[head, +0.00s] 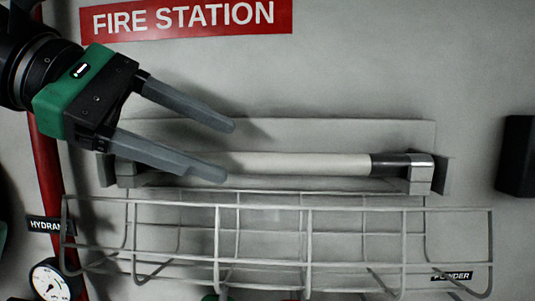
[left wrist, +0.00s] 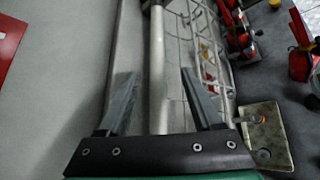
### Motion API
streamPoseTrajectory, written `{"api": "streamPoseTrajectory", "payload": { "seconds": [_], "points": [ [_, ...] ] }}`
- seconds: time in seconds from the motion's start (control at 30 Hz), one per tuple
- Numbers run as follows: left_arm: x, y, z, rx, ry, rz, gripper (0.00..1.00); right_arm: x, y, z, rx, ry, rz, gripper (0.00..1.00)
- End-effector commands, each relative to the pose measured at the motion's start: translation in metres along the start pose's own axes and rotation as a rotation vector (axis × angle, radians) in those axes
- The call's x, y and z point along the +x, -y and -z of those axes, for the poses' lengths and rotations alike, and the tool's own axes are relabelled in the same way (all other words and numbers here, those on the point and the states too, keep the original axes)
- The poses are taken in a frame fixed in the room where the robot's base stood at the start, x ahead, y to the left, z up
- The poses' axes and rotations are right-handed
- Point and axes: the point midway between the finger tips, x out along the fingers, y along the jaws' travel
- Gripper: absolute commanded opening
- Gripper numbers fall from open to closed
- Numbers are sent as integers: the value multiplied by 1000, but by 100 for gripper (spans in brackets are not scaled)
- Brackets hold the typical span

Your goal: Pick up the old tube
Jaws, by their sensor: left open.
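The old tube (head: 310,164) is a pale fluorescent tube with a dark end at the right. It sits level in a wall-mounted light fixture (head: 420,172), above a wire basket. My left gripper (head: 230,150) is open, its two grey fingers pointing right in front of the left half of the tube. In the left wrist view the tube (left wrist: 157,75) runs between the two open fingers (left wrist: 160,88), and I see nothing gripped. The left end of the tube is hidden behind my gripper in the head view. My right gripper is not in view.
A wire basket (head: 307,247) juts out just below the fixture. A red pipe (head: 48,170) and a gauge (head: 50,282) are at the left. A red fire station sign (head: 185,17) is above. A dark box (head: 517,155) is at the right edge.

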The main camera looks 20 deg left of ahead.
Motion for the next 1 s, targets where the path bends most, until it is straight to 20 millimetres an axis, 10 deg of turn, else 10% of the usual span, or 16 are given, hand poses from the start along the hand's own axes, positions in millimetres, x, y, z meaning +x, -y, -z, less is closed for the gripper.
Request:
{"api": "streamPoseTrajectory", "payload": {
  "seconds": [0.67,1.0],
  "points": [
    [52,-3,-2,1,0,-1,67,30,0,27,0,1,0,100],
    [52,-3,-2,0,1,-1,7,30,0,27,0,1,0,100]
  ]
}}
